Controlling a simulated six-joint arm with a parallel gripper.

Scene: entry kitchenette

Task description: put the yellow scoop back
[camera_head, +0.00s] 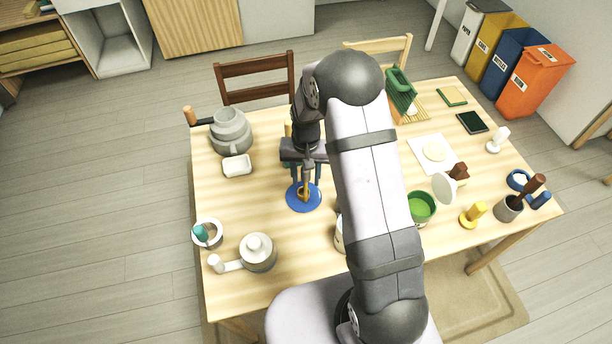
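My gripper (305,182) points down over a round blue disc (293,206) on the table, left of my arm. A narrow yellow-brown upright piece (304,193) shows between its fingers, above or on the disc. I cannot tell whether the fingers touch this piece, or whether it is the scoop. A bright yellow object with a round base and a raised handle (473,215) stands at the right of the table, apart from my gripper; it may be the scoop. My arm hides the middle of the table.
A grey pot (231,132), a white dish (237,166), a lidded pot (258,252) and a cup (208,234) stand at left. A green bowl (421,207), a dark cup (508,208) and a blue ring (518,181) stand at right. Chairs (255,77) border the back.

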